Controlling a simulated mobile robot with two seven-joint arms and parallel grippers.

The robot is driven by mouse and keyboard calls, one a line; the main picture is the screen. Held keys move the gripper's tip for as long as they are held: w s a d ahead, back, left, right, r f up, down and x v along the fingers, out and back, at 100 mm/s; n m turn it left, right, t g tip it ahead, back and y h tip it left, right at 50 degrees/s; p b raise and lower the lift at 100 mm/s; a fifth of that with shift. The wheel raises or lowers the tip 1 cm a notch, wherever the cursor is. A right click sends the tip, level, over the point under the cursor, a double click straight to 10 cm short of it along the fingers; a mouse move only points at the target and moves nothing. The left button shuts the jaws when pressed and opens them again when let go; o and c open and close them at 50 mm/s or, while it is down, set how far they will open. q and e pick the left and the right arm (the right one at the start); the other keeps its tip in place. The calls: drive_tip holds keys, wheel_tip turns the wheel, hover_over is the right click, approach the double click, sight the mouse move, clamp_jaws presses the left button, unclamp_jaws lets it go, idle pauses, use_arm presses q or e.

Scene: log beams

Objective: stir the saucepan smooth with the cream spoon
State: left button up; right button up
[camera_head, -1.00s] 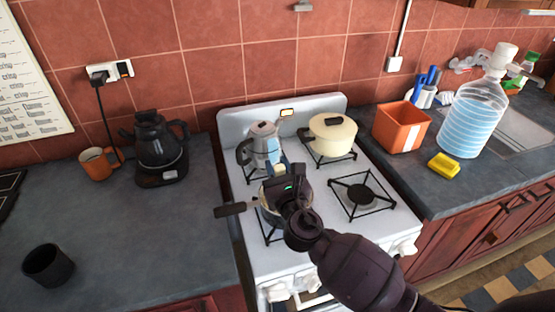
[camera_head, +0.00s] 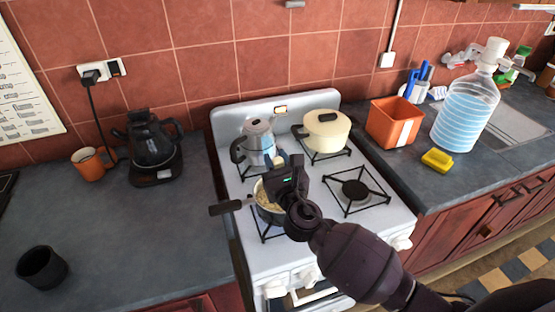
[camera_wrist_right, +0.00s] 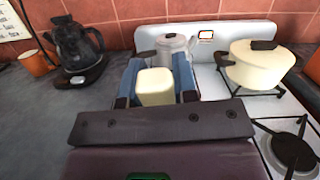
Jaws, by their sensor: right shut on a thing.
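The saucepan (camera_head: 262,197) sits on the front left burner of the white stove, its dark handle pointing left. Pale, lumpy contents show at its left side. My right gripper (camera_head: 285,163) is above the saucepan's right side and hides much of it. In the right wrist view my right gripper (camera_wrist_right: 155,85) has its blue fingers shut on the cream spoon (camera_wrist_right: 155,88), of which only the blocky cream handle end shows. The spoon's lower end is hidden, so I cannot tell how deep it sits. My left gripper is not in view.
A metal moka pot (camera_head: 257,143) stands just behind the saucepan. A cream lidded pot (camera_head: 326,131) is on the back right burner. The front right burner (camera_head: 356,190) is empty. A black kettle (camera_head: 152,145) and orange mug (camera_head: 89,164) stand on the left counter.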

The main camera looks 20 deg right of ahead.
drive_tip(key=shift+s+a+r, duration=0.1)
drive_tip(key=shift+s+r, duration=0.15)
drive_tip(key=shift+r, duration=1)
drive_tip(key=shift+s+a+r, duration=0.15)
drive_tip(key=shift+s+r, duration=0.05)
drive_tip(key=shift+r, duration=1.05)
drive_tip(key=shift+s+a+r, duration=0.1)
drive_tip(key=shift+s+r, duration=0.15)
drive_tip(key=shift+r, duration=1)
drive_tip(key=shift+r, duration=2.5)
